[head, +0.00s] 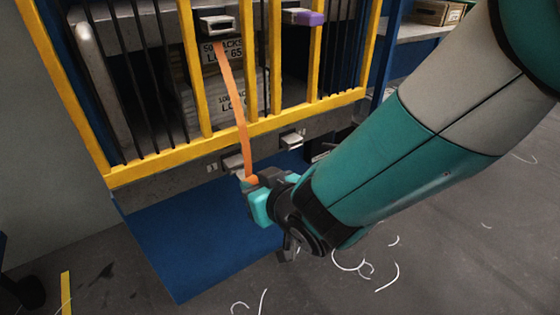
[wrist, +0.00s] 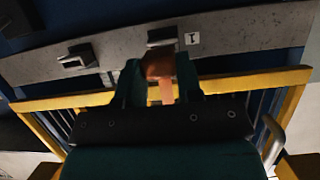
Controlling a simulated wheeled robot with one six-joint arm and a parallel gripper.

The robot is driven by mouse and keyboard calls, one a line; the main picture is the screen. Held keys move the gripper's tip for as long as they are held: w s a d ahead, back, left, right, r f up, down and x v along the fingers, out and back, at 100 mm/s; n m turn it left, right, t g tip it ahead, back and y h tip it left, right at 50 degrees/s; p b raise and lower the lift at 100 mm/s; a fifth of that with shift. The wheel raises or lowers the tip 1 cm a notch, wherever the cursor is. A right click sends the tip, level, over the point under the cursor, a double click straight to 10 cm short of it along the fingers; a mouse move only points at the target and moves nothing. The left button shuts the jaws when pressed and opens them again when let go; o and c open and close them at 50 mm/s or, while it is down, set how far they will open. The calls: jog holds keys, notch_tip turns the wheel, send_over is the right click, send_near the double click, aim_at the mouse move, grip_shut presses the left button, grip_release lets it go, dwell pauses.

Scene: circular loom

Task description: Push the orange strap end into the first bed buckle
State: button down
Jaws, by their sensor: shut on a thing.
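The orange strap (head: 235,105) hangs from an upper grey buckle (head: 215,25) down across the yellow rail to my gripper (head: 259,194). My gripper is shut on the orange strap end, which also shows between the fingers in the wrist view (wrist: 157,66). In the wrist view this buckle (wrist: 162,37) lies straight ahead of the strap end, very close. I cannot tell whether the end touches it or is inside its mouth.
A second bed buckle (head: 291,140) is to the right on the grey beam (head: 155,187). A purple piece (head: 310,18) sits at the upper right. The yellow bars (head: 193,75) and rail stand above the beam. A blue panel (head: 190,245) lies below; white scraps lie on the floor.

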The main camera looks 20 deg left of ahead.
aim_at(248, 176)
jog(key=shift+w+a, duration=0.4)
jog(key=shift+a, duration=0.15)
dwell(0.4)
jog(key=shift+w+a, duration=0.7)
jog(key=shift+a, duration=0.05)
jog(key=c, duration=0.7)
grip_release()
jog(key=p+v, duration=0.2)
jog(key=v, duration=1.5)
jog(key=shift+d, duration=0.15)
jog(key=shift+s+r, duration=0.1)
